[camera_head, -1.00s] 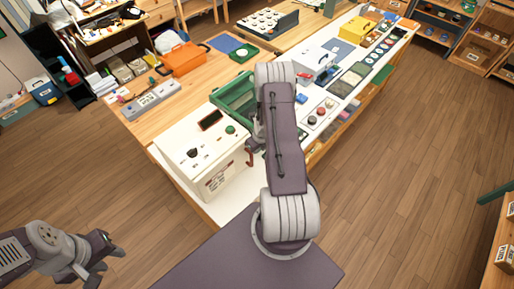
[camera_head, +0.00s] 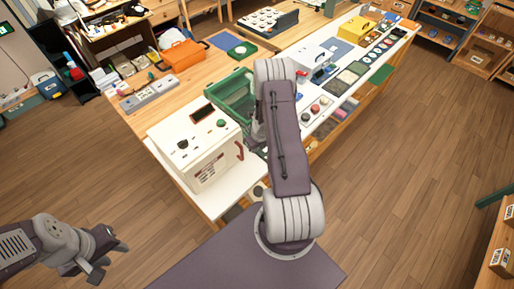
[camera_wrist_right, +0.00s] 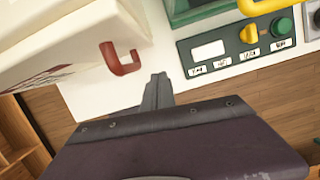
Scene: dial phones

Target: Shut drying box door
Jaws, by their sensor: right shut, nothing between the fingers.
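The white drying box (camera_head: 183,128) stands on the near end of the long table. Its door side, with a red handle (camera_head: 239,151), faces the front right. The door looks close to flush, but I cannot tell whether it is fully shut. In the right wrist view the red handle (camera_wrist_right: 121,62) stands out from the pale box wall (camera_wrist_right: 62,38). My right gripper (camera_wrist_right: 158,82) is shut and empty, just right of the handle and apart from it. It is largely hidden behind its arm in the head view. My left gripper (camera_head: 112,258) is open and empty over the floor at lower left.
A green crate (camera_head: 234,92) stands behind the box. A dark panel with a yellow knob (camera_wrist_right: 249,34) and a green button lies right of my right gripper. An orange case (camera_head: 183,55) is farther back. Several small items line the table to the right.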

